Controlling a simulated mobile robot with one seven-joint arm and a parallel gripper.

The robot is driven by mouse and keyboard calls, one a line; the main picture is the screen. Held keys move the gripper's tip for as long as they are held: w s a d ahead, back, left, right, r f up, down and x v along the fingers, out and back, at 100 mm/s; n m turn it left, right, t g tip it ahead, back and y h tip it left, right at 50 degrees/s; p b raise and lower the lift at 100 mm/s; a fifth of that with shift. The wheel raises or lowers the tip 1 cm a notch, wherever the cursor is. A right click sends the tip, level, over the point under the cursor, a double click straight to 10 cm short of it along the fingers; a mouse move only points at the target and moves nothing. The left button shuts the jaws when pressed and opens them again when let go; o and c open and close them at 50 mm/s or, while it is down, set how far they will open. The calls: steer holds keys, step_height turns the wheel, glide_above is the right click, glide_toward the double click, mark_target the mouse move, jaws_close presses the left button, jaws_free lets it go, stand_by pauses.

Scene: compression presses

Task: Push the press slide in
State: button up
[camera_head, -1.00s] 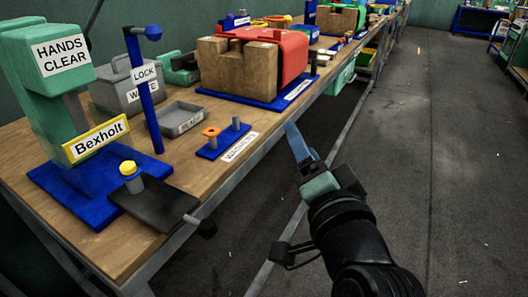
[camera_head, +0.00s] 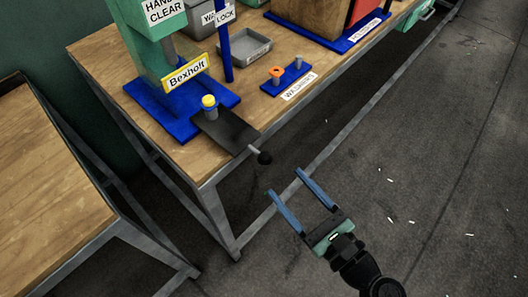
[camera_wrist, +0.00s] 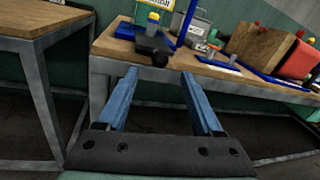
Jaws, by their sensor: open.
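The press (camera_head: 154,42) is green with a yellow "Bexholt" label and stands on a blue base near the bench corner. Its dark flat slide (camera_head: 226,131) sticks out toward the bench's front edge and carries a grey piece with a yellow top (camera_head: 209,106). A rod with a black knob (camera_head: 264,158) extends from the slide past the bench edge. My gripper (camera_head: 285,184) is open and empty, in front of the bench and apart from the knob. In the wrist view the slide (camera_wrist: 152,45) and knob (camera_wrist: 160,60) appear beyond and between my blue fingers (camera_wrist: 160,88).
A grey tray (camera_head: 245,46) and a blue washer stand (camera_head: 286,78) lie to the right. Another wooden table (camera_head: 40,190) is at left. Open floor lies right of the bench.

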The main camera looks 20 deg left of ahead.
mark_target(269, 164)
steer(key=x, duration=0.9)
jaws_close()
stand_by(1.2)
